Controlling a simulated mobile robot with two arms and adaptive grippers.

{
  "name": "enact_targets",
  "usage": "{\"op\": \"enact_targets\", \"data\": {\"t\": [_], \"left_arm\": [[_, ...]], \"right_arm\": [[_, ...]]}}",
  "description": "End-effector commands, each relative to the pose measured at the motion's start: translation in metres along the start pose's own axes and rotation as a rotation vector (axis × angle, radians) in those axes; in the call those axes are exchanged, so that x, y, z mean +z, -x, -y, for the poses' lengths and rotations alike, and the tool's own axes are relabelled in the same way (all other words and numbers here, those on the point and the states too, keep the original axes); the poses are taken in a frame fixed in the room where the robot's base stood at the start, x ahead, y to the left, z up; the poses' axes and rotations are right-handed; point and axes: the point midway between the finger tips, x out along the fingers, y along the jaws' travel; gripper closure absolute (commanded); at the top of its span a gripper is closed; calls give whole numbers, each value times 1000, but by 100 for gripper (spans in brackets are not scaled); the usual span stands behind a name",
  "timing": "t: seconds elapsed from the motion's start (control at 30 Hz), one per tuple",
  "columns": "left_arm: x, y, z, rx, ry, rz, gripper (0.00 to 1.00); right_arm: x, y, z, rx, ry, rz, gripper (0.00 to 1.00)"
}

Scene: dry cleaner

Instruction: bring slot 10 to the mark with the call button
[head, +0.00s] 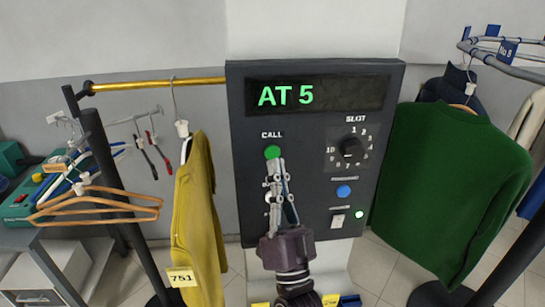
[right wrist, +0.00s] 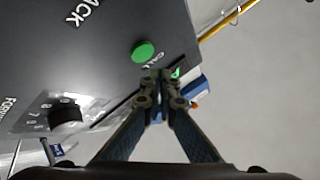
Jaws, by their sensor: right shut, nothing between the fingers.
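The dark control panel (head: 240,180) is in the middle of the head view, and its display (head: 287,95) reads "AT 5" in green. The green call button (head: 272,152) is under the word CALL; it also shows in the right wrist view (right wrist: 144,51). The black slot knob (head: 351,148) is right of it, with numbers around it; I cannot tell surely which number it points to. My right gripper (head: 275,163) is shut and empty, its fingertips just below the call button in the head view. Whether they touch it is unclear. My left gripper is not in view.
A blue button (head: 344,191), a switch (head: 338,220) and a lit lamp (head: 360,214) are lower on the panel. A yellow garment (head: 195,215) tagged 751 hangs left, a green sweater (head: 455,190) right. A rail with blue slot tags (head: 508,50) is at upper right.

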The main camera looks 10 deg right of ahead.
Motion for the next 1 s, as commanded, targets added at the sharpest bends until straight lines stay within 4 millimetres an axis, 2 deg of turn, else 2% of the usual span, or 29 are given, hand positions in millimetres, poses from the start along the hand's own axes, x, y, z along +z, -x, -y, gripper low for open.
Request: {"op": "enact_targets", "data": {"t": [0.3,1.0], "left_arm": [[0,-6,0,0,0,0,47],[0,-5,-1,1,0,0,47]], "right_arm": [[8,-12,-8,1,0,0,100],[8,-12,-8,1,0,0,100]]}}
